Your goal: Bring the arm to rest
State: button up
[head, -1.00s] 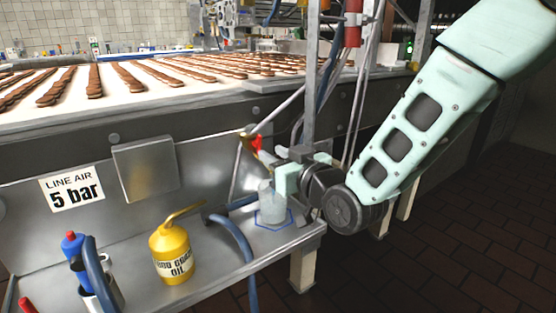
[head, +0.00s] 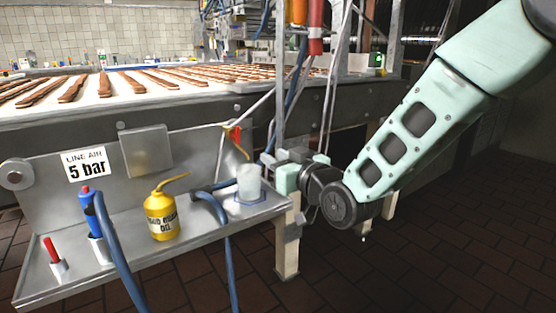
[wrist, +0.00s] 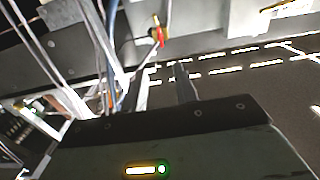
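My arm comes in from the upper right of the head view and bends at a dark round joint. My gripper (head: 281,173) is at its end, just right of the shelf's right end. In the wrist view a dark finger-like part (wrist: 185,86) stands up from the gripper body, and nothing is clearly held. The finger gap is not clear. A clear cup (head: 249,183) stands upright on the shelf inside a blue outline, left of my gripper, with a small gap between them.
The metal shelf (head: 190,236) also holds a yellow oil can (head: 161,218), a blue-handled tool (head: 88,212) with a blue hose, and a red-handled tool (head: 51,250). A red-handled valve (head: 235,136) is behind the cup. A conveyor (head: 60,113) with biscuit rows lies behind. Dark floor is open at right.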

jog(key=s+d+f+g+h, duration=0.3)
jog(key=s+d+g, duration=0.2)
jog(key=s, duration=0.6)
jog(key=s+d+f+g+h, duration=0.3)
jog(key=s+d+g, duration=0.1)
jog(key=s, duration=0.7)
jog(key=s+d+f+g+h, duration=0.3)
jog(key=s+d+f+g, duration=0.15)
jog(key=s, duration=0.75)
notch_tip(320, 180, up, 32)
jog(key=s+d+g+p, duration=0.1)
jog(key=p, duration=3)
jog(key=shift+h, duration=0.4)
